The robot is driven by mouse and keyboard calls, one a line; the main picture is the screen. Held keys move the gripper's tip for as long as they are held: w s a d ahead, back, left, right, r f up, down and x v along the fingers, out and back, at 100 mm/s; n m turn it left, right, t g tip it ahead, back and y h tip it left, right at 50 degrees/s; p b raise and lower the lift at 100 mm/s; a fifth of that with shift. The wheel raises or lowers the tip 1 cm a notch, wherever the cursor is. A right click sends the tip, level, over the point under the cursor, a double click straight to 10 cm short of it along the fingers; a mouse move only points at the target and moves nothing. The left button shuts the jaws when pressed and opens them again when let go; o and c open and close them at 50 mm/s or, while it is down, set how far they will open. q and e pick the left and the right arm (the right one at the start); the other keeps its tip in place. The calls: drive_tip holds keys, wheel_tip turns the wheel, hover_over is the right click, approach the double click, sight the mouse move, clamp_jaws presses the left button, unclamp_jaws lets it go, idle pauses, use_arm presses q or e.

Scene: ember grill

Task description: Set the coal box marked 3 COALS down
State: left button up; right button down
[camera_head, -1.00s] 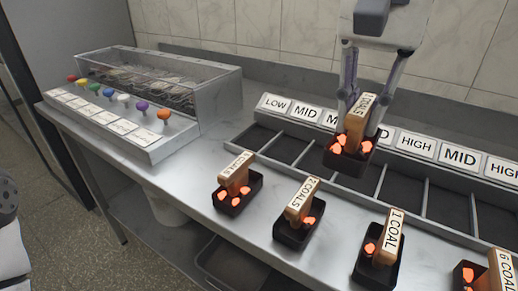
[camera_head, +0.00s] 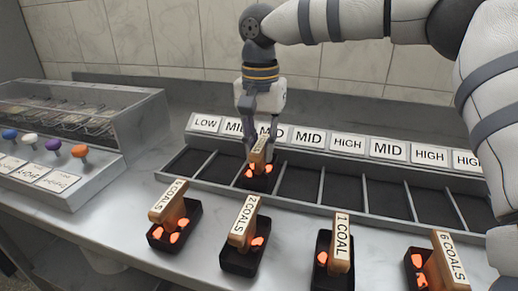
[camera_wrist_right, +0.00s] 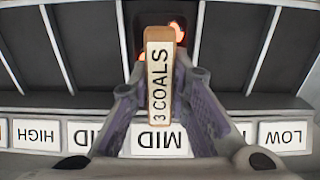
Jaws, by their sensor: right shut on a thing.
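My right gripper (camera_head: 259,138) is shut on the wooden handle of the 3 COALS box (camera_head: 258,155). The box is dark, holds glowing orange coals, and is upright at the third compartment from the left of the grey tray (camera_head: 385,218). I cannot tell whether its base touches the compartment floor. In the right wrist view, the 3 COALS label (camera_wrist_right: 159,82) stands between the fingers, in line with a MID sign (camera_wrist_right: 150,138). The fingers hide part of the signs behind. My left gripper is not in view.
Several other coal boxes stand along the front: one with an unclear label (camera_head: 170,208), 2 COALS (camera_head: 244,225), 1 COAL (camera_head: 342,240) and 6 COALS (camera_head: 447,262). A glass-topped grill unit (camera_head: 90,130) with coloured knobs is at left. The compartments beside the held box look empty.

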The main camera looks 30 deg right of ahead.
sight(261, 144)
drive_tip(key=shift+f, duration=0.1)
drive_tip(key=shift+f, duration=0.1)
drive_tip(key=c, duration=1.5)
unclamp_jaws()
drive_tip(key=shift+f, duration=0.1)
wheel_tip(261, 144, up, 12)
drive_tip(key=shift+r, duration=0.15)
